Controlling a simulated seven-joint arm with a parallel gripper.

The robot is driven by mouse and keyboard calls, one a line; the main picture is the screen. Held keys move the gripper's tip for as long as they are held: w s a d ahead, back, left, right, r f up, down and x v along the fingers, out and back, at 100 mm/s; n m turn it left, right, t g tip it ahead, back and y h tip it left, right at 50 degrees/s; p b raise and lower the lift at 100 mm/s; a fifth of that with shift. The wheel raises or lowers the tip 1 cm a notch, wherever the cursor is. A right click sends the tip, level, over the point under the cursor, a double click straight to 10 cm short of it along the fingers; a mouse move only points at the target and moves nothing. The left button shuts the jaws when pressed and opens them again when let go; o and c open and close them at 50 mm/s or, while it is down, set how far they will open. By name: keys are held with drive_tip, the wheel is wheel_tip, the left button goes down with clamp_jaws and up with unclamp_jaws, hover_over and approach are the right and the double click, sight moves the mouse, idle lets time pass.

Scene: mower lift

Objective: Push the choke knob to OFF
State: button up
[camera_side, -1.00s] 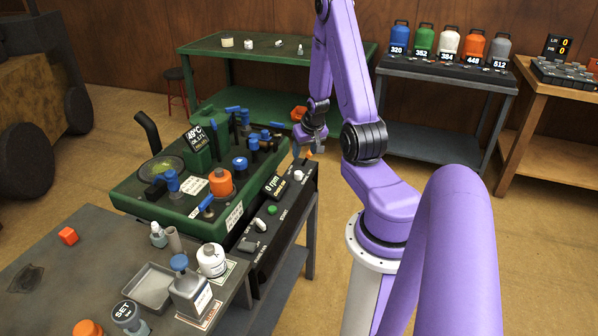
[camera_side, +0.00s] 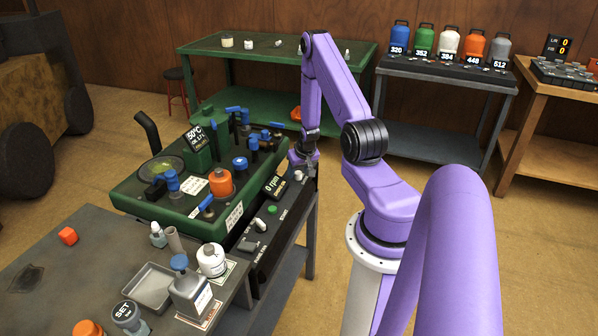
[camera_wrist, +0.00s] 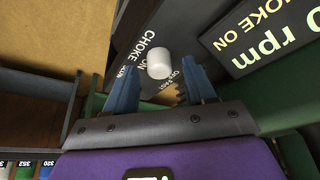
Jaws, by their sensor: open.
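The choke knob (camera_wrist: 160,64) is a white cylinder on the dark control panel (camera_wrist: 128,28). In the wrist view it stands just ahead of my gripper, between the lines of its two fingertips, next to the lettering CHOKE RUN and ON. My gripper (camera_wrist: 161,74) is open, its blue-grey fingers apart; whether they touch the knob I cannot tell. In the side view my gripper (camera_side: 304,168) is low over the far end of the panel and hides the knob. The display (camera_side: 273,187) reads 0 rpm, and the wrist view shows CHOKE ON on it (camera_wrist: 262,38).
The green engine bench (camera_side: 150,207) with blue and orange parts stands left of the panel. A green button (camera_side: 272,210) and a white-topped switch (camera_side: 261,225) sit nearer on the panel. A grey table (camera_side: 60,270) with bottles is in front.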

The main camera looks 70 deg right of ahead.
drive_tip(key=shift+w+d+f, duration=0.1)
drive_tip(key=shift+f, duration=0.2)
clamp_jaws()
drive_tip(key=shift+w, duration=1.8)
unclamp_jaws()
drive_tip(key=shift+s+r, duration=0.1)
drive_tip(key=shift+r, duration=0.05)
drive_tip(key=v, duration=1.7)
drive_tip(key=shift+r, duration=0.1)
